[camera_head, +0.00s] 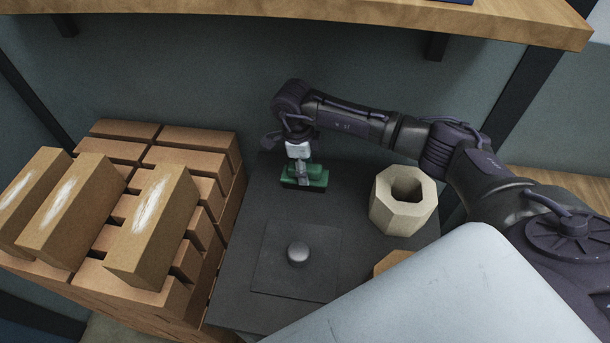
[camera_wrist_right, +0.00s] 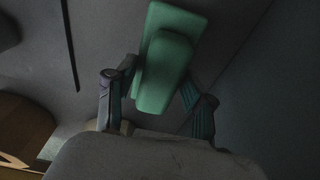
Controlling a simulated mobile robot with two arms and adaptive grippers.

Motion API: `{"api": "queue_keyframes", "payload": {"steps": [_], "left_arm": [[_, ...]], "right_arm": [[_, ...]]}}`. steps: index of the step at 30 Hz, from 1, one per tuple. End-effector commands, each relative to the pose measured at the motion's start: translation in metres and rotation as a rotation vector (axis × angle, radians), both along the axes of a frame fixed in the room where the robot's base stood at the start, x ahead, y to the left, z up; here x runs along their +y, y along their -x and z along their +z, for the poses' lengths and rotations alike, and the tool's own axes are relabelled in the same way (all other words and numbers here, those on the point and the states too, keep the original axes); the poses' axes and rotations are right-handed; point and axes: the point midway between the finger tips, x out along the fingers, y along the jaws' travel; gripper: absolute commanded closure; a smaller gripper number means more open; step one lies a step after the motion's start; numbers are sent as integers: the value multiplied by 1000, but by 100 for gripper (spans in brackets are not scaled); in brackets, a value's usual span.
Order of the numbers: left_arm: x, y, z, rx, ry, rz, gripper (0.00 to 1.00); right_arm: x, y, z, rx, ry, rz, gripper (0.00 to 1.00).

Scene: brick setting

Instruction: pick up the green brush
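The green brush (camera_head: 304,179) is on the dark table, near the wall behind it. My right gripper (camera_head: 303,162) points down from above and is at the brush. In the right wrist view, the green brush (camera_wrist_right: 165,65) lies between the two fingers of my right gripper (camera_wrist_right: 158,78), with one finger close along each side. I cannot tell whether the fingers press on it. The brush looks level and low on the table, and its underside is hidden. My left gripper is out of view.
A pale octagonal pot (camera_head: 403,202) with a hole stands right of the brush. A dark plate with a grey knob (camera_head: 298,252) lies in front. Stacked bricks (camera_head: 150,227) fill the left side. A wooden shelf (camera_head: 350,15) hangs above at the back.

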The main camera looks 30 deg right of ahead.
Motion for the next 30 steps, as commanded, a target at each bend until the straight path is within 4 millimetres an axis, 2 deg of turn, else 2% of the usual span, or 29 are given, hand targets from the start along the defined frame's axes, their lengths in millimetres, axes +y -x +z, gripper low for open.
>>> {"api": "queue_keyframes", "payload": {"steps": [1,5,13,17,30], "left_arm": [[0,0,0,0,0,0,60],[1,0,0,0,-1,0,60],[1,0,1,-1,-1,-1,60],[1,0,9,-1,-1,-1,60],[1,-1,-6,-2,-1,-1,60]], "right_arm": [[0,0,0,0,0,0,78],[0,0,-1,1,1,0,100],[0,1,-1,3,1,1,100],[0,1,8,3,0,1,100],[0,-1,91,-4,0,-1,100]]}}
